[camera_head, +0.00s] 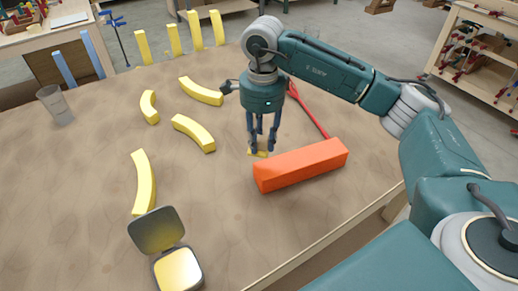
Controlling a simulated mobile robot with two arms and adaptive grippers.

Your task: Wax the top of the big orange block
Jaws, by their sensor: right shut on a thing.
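The big orange block (302,166) lies on the brown-topped table, right of the middle, with its top face clear. My right gripper (262,148) points down just behind the block's left end, shut on a small yellow thing (257,153). The fingers hide most of that thing, so I cannot tell exactly what it is. An open tin (179,270) with a yellow, wax-like filling stands at the front, its dark lid (156,231) tilted up behind it. My left gripper is not in view.
Several curved yellow pieces (143,182) lie left of my gripper. A grey cup (54,104) stands at the far left. A thin red tool (308,112) lies behind the block. The table's front edge (345,238) runs below the block; bare tabletop lies between tin and block.

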